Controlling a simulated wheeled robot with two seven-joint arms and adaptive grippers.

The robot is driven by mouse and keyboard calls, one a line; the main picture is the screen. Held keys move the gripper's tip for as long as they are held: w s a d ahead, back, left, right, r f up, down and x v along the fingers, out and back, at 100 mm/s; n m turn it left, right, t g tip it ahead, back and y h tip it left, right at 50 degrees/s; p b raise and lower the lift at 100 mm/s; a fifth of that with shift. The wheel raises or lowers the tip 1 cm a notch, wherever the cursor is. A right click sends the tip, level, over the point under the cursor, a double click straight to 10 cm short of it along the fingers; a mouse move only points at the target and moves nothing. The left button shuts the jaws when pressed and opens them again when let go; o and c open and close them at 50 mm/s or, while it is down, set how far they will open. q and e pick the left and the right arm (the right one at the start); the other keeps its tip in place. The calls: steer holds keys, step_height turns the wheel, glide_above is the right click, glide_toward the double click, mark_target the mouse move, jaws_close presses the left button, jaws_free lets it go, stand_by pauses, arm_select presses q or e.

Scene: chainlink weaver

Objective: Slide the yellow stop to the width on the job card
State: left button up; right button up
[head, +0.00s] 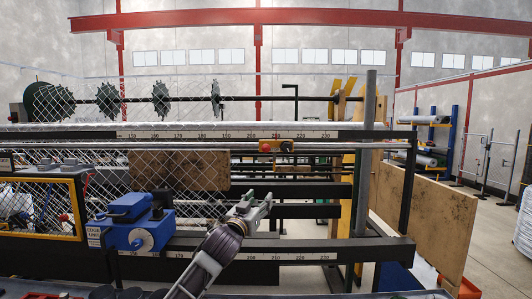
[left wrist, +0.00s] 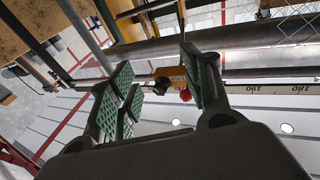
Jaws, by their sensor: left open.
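The yellow stop (head: 276,147) sits on the horizontal rail below the upper number scale (head: 220,135), roughly under the stretch between 200 and 220. It has a red knob at its left and a dark part at its right. My left gripper (head: 258,207) is open and empty, in front of and below the stop, apart from it. In the left wrist view the stop (left wrist: 171,73) and its red knob (left wrist: 186,95) show beyond the green-padded fingers (left wrist: 160,85). My right gripper is not in view. A small white card (head: 94,236) has text too small to read.
A blue motor unit (head: 140,222) stands left of my left gripper. A lower scale (head: 290,257) runs along the front beam. Chain-link mesh (head: 110,190) covers the left part. A grey upright post (head: 364,150) and a wooden board (head: 430,215) stand at the right.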

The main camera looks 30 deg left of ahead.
arm_select(q)
step_height(320, 180, up, 11)
steer(key=a+t, duration=0.2)
steer(key=t, duration=0.1)
steer(key=shift+s+a, duration=0.3)
steer(key=shift+s, duration=0.1)
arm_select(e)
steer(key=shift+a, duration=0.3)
arm_select(q)
steer(key=shift+w, duration=0.1)
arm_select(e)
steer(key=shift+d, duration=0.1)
